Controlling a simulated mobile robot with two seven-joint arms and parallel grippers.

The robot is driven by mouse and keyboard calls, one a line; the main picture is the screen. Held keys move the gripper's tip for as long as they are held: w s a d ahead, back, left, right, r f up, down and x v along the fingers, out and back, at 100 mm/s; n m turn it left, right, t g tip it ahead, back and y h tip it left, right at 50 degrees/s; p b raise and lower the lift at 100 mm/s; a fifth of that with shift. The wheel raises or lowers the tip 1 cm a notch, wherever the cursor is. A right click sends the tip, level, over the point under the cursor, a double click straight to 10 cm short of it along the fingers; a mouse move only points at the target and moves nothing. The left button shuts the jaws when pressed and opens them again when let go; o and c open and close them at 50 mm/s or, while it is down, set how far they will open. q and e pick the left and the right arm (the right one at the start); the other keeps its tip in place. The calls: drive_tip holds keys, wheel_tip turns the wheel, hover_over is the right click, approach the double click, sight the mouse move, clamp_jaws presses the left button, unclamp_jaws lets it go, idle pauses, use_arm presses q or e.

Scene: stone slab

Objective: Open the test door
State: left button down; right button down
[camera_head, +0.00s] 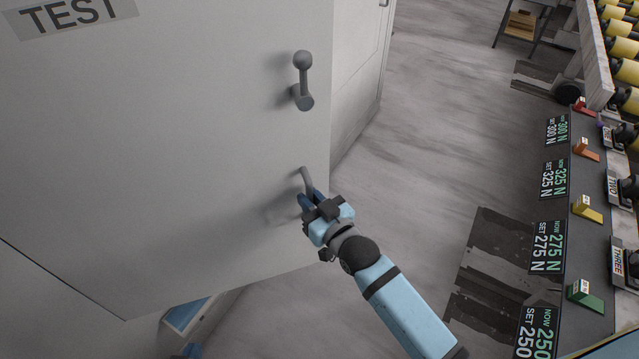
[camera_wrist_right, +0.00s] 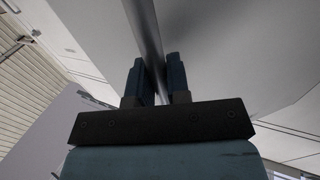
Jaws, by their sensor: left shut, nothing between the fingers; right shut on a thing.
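The white test door (camera_head: 170,150) fills the left of the head view, with a "TEST" label (camera_head: 75,15) near its top. A grey lever with a round knob (camera_head: 303,62) stands upright near its right edge. Below it is a grey bar handle (camera_head: 307,180). My right gripper (camera_head: 307,196) is shut on this bar handle; its blue fingers hide the lower part. In the right wrist view, the grey bar (camera_wrist_right: 146,35) runs up between the two fingers of my right gripper (camera_wrist_right: 158,80). My left gripper is not in view.
A black console with "SET" and "NOW" force readouts (camera_head: 553,180) and coloured levers (camera_head: 588,210) runs along the right. Grey floor (camera_head: 420,150) lies open between door and console. A dark worn floor plate (camera_head: 490,270) lies beside the console. A small stand (camera_head: 522,22) is at the back.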

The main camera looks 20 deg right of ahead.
drive_tip(key=shift+s, duration=0.85)
drive_tip(key=c, duration=1.1)
unclamp_jaws()
drive_tip(key=b+v, duration=0.1)
drive_tip(key=v, duration=1.2)
drive_tip(key=shift+s+b, duration=0.35)
drive_tip(key=shift+b, duration=0.05)
